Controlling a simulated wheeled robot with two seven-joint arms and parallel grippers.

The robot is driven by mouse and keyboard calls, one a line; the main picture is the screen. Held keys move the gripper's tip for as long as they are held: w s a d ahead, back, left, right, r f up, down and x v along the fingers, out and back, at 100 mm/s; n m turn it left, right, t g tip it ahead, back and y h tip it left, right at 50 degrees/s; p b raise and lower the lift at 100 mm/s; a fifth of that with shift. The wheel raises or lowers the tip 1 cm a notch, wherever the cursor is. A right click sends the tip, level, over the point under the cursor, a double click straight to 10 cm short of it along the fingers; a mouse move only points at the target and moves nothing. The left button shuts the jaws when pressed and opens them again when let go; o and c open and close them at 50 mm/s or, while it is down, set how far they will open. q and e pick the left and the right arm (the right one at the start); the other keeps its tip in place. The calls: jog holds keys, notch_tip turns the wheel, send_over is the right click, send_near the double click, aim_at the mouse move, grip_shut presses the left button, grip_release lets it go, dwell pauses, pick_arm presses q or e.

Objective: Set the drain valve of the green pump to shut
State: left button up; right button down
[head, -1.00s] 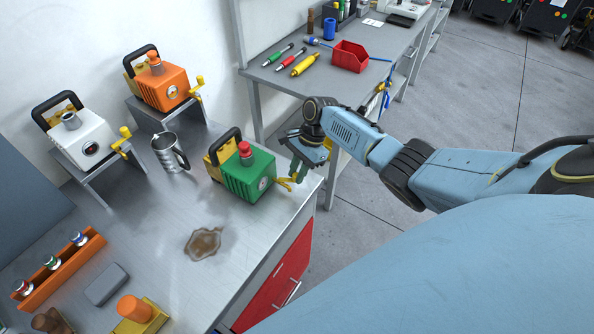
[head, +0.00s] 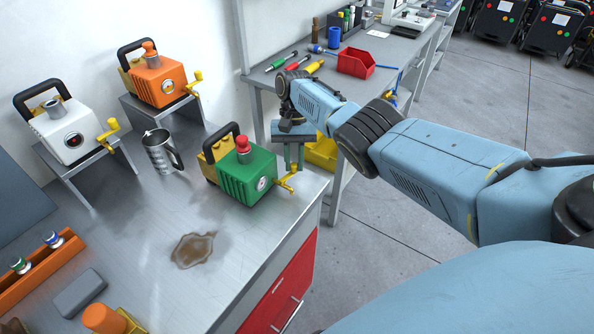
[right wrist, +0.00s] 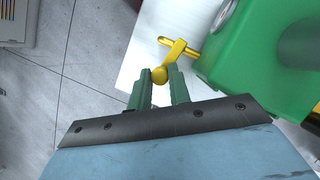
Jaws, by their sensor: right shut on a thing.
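The green pump (head: 247,178) stands at the right end of the steel bench, with a red cap on top and a round gauge on its front. Its yellow drain valve handle (head: 285,185) sticks out on the right side, over the bench edge. My right gripper (head: 293,167) points down at this handle. In the right wrist view my right gripper (right wrist: 160,80) has its green fingers on either side of the handle's round yellow knob (right wrist: 159,74), shut on it. The green pump body (right wrist: 250,70) is to the right there. My left gripper is not in view.
An orange pump (head: 160,85) and a white pump (head: 68,135) stand on raised stands behind. A metal mug (head: 160,152) is left of the green pump. A brown puddle (head: 193,249) lies in front. A second bench with a red bin (head: 356,63) is behind my right arm.

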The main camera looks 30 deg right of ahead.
jog(key=shift+w+a+n+h+b, duration=0.15)
jog(key=shift+w+n+h+b, duration=0.3)
jog(key=shift+n+b, duration=0.55)
jog(key=c, duration=1.3)
grip_release()
